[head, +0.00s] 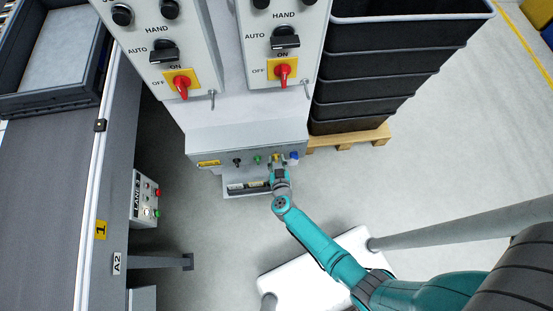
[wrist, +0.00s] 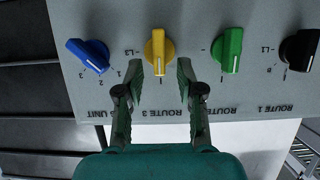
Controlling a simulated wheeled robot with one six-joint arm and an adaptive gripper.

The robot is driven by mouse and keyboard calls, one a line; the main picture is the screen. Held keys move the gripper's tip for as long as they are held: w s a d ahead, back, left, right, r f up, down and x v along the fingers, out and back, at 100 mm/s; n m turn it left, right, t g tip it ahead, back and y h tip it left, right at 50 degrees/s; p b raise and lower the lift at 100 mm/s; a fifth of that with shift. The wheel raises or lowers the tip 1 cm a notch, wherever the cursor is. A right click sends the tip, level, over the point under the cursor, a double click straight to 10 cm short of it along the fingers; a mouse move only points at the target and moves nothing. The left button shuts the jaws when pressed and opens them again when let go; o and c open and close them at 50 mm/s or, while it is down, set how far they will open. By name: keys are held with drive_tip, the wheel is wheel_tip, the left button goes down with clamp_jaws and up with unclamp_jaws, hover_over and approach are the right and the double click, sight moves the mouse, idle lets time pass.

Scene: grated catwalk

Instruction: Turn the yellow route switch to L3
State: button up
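The yellow route switch (wrist: 159,50) sits on a grey panel above the upside-down label ROUTE 3. Its handle stands about upright in the wrist view, lower end towards a short mark. The L3 mark (wrist: 132,50) is to its left in that view. My gripper (wrist: 160,68) is open, one finger on each side of the handle's lower end, with a gap showing on both sides. In the head view my gripper (head: 278,170) is at the panel's front, just below the yellow switch (head: 276,156) and partly over it.
A blue switch (wrist: 88,55) is close to the left finger in the wrist view. A green switch (wrist: 228,50) and a black switch (wrist: 299,50) are to the right. Below the panel is a shelf (head: 235,191). Stacked black crates (head: 385,75) stand right of the cabinet.

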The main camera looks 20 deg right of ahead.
drive_tip(key=shift+w+d+f, duration=0.15)
drive_tip(key=shift+w+f, duration=0.05)
drive_tip(key=shift+w, duration=0.2)
clamp_jaws()
drive_tip(key=shift+r, duration=0.1)
